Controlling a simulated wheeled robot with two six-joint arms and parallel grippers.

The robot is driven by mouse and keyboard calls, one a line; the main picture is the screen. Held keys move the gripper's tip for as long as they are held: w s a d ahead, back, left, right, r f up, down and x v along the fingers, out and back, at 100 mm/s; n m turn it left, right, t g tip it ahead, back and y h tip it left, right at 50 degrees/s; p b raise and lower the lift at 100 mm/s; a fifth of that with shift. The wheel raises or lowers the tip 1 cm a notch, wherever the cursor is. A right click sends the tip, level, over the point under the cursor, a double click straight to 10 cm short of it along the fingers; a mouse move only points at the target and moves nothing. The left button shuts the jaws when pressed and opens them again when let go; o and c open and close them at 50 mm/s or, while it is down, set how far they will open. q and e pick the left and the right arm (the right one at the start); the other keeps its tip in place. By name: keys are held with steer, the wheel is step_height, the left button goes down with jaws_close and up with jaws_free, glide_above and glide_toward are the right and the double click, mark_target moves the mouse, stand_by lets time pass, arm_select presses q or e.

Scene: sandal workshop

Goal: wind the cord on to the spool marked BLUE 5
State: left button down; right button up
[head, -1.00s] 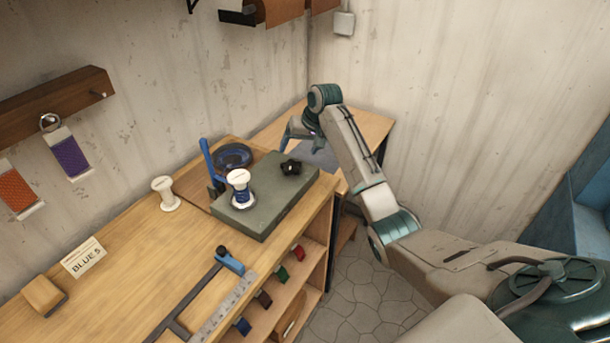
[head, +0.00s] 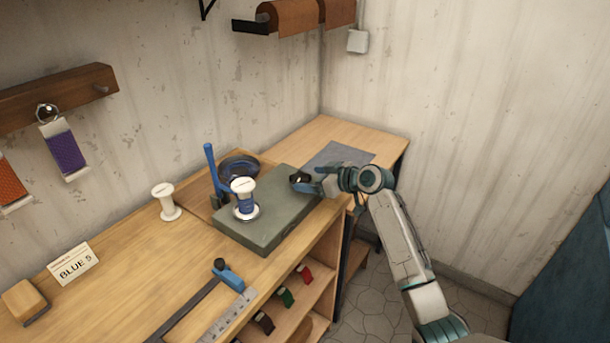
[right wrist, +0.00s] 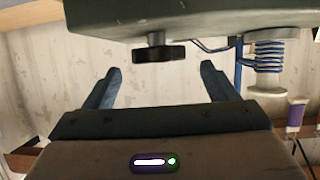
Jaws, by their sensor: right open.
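A white spool (head: 243,187) with blue cord on it stands upright on the grey-green block (head: 262,238) on the bench. It shows at the right of the right wrist view (right wrist: 268,57), where the block hangs upside down at the top. A black knob (head: 299,177) sits at the block's right end. My right gripper (head: 310,184) is open and empty beside the knob. In the right wrist view the knob (right wrist: 158,53) lies ahead of the fingertips, between their lines. A card reading BLUE 5 (head: 74,264) stands at the left. My left gripper is out of view.
A bare white spool (head: 166,202) stands left of the block. A blue upright post (head: 212,168) and a dark round dish (head: 238,167) with blue cord are behind it. A ruler (head: 228,315) lies in front. A grey sheet (head: 340,155) covers part of the back table.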

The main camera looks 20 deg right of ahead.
mark_target(301, 178)
steer(key=shift+p+x, duration=0.3)
steer(key=shift+x, duration=1.45)
